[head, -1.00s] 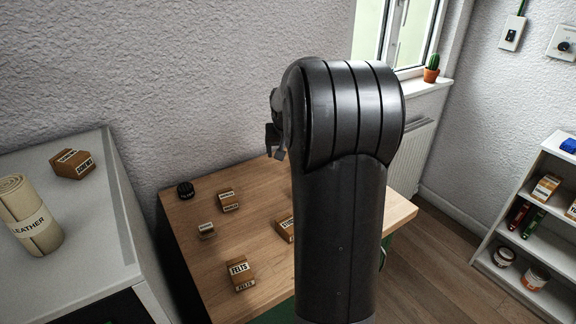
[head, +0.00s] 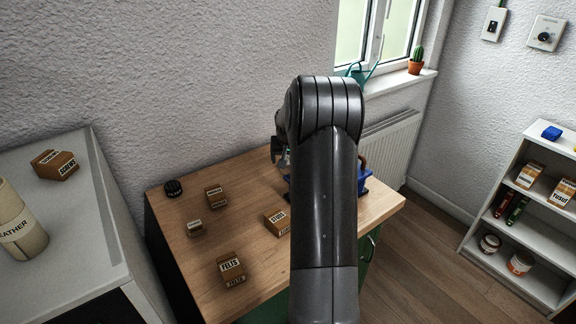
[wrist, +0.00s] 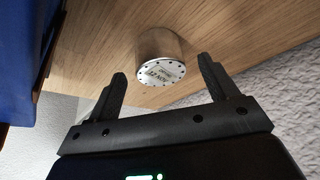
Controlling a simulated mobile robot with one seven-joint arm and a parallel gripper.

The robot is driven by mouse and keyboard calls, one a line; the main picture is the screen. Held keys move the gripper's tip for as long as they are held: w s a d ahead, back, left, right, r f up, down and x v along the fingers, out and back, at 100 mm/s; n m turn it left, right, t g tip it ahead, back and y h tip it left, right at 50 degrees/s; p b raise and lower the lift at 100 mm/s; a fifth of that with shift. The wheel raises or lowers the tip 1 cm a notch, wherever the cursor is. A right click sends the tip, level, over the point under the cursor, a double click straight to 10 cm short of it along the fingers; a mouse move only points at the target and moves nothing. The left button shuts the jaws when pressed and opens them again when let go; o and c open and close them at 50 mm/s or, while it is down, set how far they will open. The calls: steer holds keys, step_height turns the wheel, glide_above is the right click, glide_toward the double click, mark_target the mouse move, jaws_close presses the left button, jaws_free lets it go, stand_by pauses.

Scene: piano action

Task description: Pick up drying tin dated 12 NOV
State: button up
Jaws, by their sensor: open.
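A metal tin (wrist: 159,60) with a perforated round lid stands on the wooden table (wrist: 225,35) in the wrist view. Its lid has a small label with upside-down printing that looks like 12 NOV, too small to be certain. My gripper (wrist: 160,76) is open, its two fingers on either side of the tin's lid in the picture, with nothing held. I cannot tell how far the fingertips are from the tin. In the head view my arm hides the tin, and only a bit of my gripper (head: 280,150) shows.
A blue object (head: 363,180) is right of my arm on the table; a blue surface (wrist: 18,60) is close at the wrist view's left. Several small boxes, including FELTS (head: 231,270), and a dark round thing (head: 173,188) are on the table's left. A wall (head: 220,80) stands behind.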

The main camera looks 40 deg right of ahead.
steer(key=shift+x, duration=1.7)
steer(key=shift+d, duration=0.1)
steer(key=shift+c, duration=0.6)
steer(key=c, duration=1)
steer(key=shift+r, duration=0.1)
